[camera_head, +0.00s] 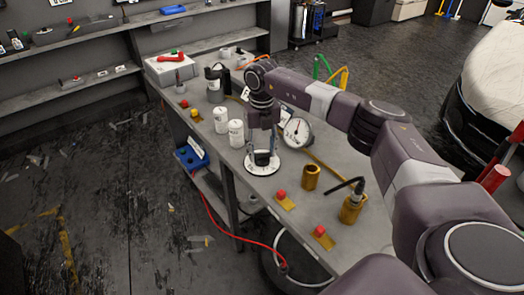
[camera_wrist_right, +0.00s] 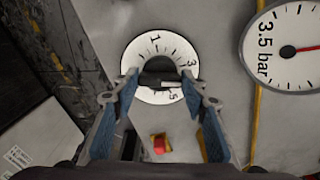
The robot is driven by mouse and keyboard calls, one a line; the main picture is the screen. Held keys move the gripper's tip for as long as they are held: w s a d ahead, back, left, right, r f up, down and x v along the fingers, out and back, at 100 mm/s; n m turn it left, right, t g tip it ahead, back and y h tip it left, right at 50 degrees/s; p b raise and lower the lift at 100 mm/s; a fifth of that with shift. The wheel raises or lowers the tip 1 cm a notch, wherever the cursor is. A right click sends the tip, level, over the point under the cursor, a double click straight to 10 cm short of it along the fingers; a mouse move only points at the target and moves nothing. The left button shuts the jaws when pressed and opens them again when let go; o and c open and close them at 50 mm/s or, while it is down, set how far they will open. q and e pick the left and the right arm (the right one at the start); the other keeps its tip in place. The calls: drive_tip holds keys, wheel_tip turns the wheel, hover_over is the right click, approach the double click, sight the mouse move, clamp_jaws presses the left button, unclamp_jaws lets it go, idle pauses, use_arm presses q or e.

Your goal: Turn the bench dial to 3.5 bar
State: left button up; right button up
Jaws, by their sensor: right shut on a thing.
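The bench dial (camera_head: 250,168) is a white round plate with a dark knob in its middle, on the grey bench top. A pale mark on the knob (camera_wrist_right: 170,83) points right, between the 3 and the 5. My right gripper (camera_head: 263,155) is above the dial, with its fingers shut on the dial knob from both sides; they also show in the right wrist view (camera_wrist_right: 160,78). A round gauge (camera_head: 297,132) stands beside the dial. Its tag reads 3.5 bar (camera_wrist_right: 264,42) and its needle is red.
The bench (camera_head: 325,240) also bears two white canisters (camera_head: 236,132), brass cylinders (camera_head: 310,177), red buttons (camera_head: 281,195) and a white box (camera_head: 171,68). A red hose (camera_head: 225,229) hangs at the front. A blue bin (camera_head: 190,157) sits below. A white car (camera_head: 490,75) stands right.

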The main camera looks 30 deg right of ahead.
drive_tip(key=o, duration=0.9)
drive_tip(key=shift+w+r, duration=0.15)
drive_tip(key=shift+o, duration=1.3)
wheel_tip(320, 180, up, 12)
